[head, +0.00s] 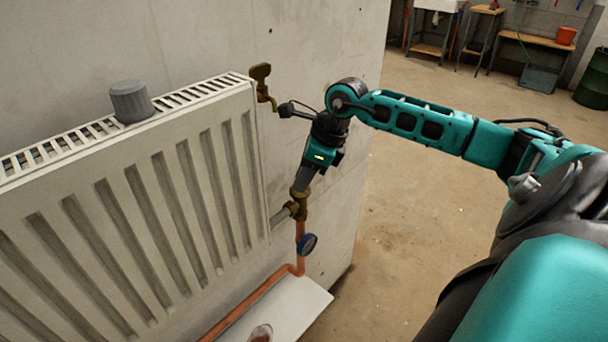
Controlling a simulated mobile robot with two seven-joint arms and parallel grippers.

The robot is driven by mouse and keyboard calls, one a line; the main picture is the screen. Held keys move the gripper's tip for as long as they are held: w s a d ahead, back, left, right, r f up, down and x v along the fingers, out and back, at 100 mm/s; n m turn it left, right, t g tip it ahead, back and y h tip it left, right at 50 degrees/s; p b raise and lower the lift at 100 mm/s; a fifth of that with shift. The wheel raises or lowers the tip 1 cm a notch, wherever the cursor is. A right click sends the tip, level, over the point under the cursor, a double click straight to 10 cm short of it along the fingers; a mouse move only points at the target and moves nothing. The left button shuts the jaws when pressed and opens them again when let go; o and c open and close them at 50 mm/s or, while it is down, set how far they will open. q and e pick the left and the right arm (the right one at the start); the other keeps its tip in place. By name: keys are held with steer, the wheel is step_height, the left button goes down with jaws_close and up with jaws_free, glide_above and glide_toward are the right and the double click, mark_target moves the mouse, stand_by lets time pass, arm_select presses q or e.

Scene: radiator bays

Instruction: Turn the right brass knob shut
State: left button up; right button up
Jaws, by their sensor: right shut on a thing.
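The right brass knob (300,194) sits on top of a brass valve (299,210) at the lower right corner of the white radiator. My right gripper (303,184) comes down on it from above and is shut on it, hiding most of the knob. How far the knob is turned cannot be told. My left gripper is not in view.
The white radiator (130,215) fills the left, with a grey cap (131,101) on top. A copper pipe (299,262) with a blue gauge (307,244) runs below.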

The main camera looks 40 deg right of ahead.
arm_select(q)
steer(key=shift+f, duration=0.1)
arm_select(e)
steer(key=shift+m, duration=0.3)
jaws_close()
